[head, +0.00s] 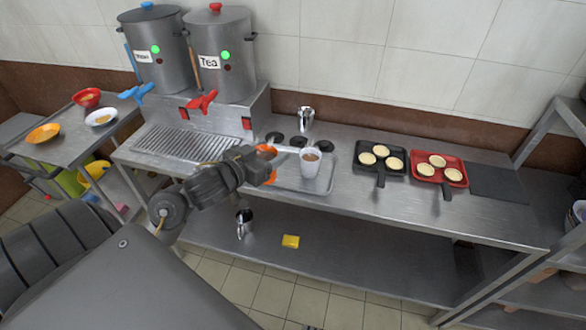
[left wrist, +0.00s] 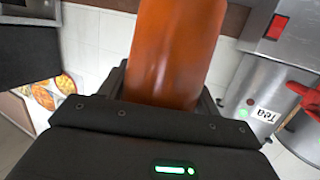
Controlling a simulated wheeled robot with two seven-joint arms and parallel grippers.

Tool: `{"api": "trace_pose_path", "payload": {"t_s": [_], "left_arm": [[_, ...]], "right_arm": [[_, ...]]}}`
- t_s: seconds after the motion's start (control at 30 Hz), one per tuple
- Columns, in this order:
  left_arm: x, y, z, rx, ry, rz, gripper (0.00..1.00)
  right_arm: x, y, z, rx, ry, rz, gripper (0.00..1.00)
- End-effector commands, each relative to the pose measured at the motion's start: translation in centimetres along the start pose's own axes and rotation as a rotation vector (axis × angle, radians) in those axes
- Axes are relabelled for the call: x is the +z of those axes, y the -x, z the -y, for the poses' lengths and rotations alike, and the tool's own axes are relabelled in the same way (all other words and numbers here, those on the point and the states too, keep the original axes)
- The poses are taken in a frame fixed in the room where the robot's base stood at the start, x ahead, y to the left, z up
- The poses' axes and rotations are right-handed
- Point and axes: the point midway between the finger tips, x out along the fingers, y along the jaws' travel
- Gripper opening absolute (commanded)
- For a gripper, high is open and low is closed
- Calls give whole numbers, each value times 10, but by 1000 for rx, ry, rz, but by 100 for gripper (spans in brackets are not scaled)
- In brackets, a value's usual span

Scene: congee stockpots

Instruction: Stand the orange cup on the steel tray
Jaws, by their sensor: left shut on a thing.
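The orange cup (head: 266,149) is in my left gripper (head: 258,165), whose fingers hide its middle in the head view. Orange shows above and below the fingers. In the left wrist view the orange cup (left wrist: 178,50) fills the space between the fingers, and its ends are out of sight. The steel tray (head: 313,187) lies on the counter just right of my left gripper. The cup is at the tray's left edge; I cannot tell whether it touches anything below. A white cup with a brown drink (head: 310,160) stands on the tray. My right gripper is not in view.
Two stockpots (head: 222,55) with taps stand at the back left above a drip grate (head: 185,143). A metal jug (head: 305,117) is behind the tray. A black pan (head: 379,160) and a red pan (head: 439,172) are to its right. A yellow block (head: 290,241) lies on the lower shelf.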

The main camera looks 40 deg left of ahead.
Motion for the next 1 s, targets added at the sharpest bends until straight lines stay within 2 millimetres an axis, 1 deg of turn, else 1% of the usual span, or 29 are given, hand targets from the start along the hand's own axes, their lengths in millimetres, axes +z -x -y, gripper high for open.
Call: {"api": "trace_pose_path", "payload": {"t_s": [0.03,0.1,0.17,0.27,0.37,0.63,0.7,0.83,0.9,1.0], "left_arm": [[-2,1,8,-22,6,0,35],[-2,2,13,-36,10,1,35],[-2,2,14,-40,10,1,35],[0,-4,18,-41,12,2,35],[5,-20,26,-40,16,1,35],[22,-85,61,-39,15,2,35],[38,-98,67,-38,17,5,35],[54,-117,76,-38,14,3,35],[61,-124,79,-38,12,3,35],[66,-129,82,-37,10,1,35]], "right_arm": [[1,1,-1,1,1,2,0],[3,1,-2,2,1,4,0],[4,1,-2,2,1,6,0],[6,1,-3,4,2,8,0],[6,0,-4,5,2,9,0],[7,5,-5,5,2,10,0],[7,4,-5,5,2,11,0],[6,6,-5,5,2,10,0],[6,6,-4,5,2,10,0],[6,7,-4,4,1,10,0]]}}
